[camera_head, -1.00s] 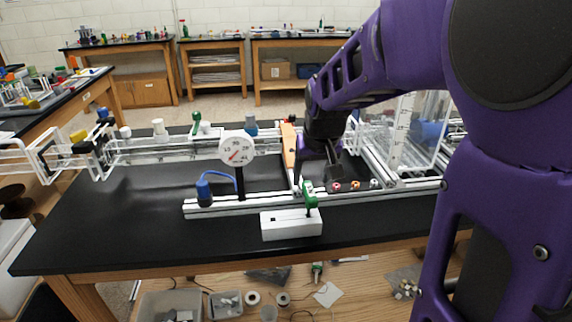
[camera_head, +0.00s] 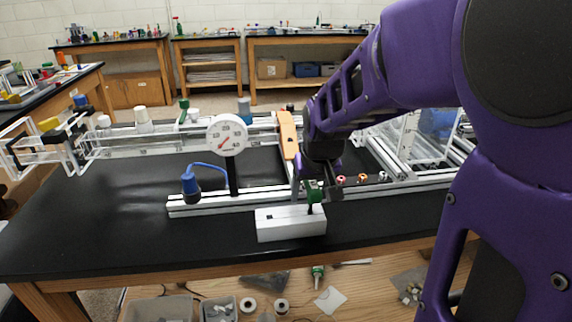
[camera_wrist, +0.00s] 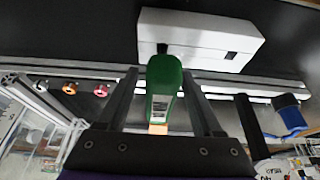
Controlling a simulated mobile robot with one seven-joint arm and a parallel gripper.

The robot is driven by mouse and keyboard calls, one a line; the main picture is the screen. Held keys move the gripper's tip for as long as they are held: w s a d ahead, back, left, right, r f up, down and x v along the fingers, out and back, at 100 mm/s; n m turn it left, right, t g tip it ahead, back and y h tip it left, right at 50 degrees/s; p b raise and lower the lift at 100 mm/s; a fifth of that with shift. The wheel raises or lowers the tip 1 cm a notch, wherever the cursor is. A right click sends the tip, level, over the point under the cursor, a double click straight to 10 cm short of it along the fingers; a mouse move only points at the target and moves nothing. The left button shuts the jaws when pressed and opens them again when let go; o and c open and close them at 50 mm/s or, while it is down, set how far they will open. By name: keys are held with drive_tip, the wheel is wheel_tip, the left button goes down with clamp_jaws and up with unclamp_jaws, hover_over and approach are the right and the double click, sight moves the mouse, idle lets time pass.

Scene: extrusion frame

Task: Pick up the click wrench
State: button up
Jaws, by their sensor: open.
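The click wrench appears to be the green-handled tool (camera_head: 314,190) that stands upright on a dark shaft in a white block (camera_head: 290,222) near the table's front edge. My gripper (camera_head: 325,188) is at the green handle in the head view and partly covers it. In the wrist view the green handle (camera_wrist: 163,78) lies between my two open fingers (camera_wrist: 164,95), with a gap visible along its sides. The white block (camera_wrist: 200,38) is beyond the fingertips in that view. Whether either finger touches the handle cannot be told.
An aluminium rail (camera_head: 205,205) runs just behind the block. It carries a round dial gauge (camera_head: 227,136) and a blue-capped part (camera_head: 190,184). An orange bar (camera_head: 288,135) stands behind my gripper. Small coloured rings (camera_head: 362,178) lie to the right. The black tabletop (camera_head: 110,225) is clear at left.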

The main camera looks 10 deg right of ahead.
drive_tip(key=shift+r, duration=0.1)
drive_tip(key=shift+s, duration=0.1)
clamp_jaws()
idle(0.3)
wheel_tip(320, 180, up, 10)
drive_tip(key=p, duration=0.7)
drive_tip(key=shift+p, duration=0.4)
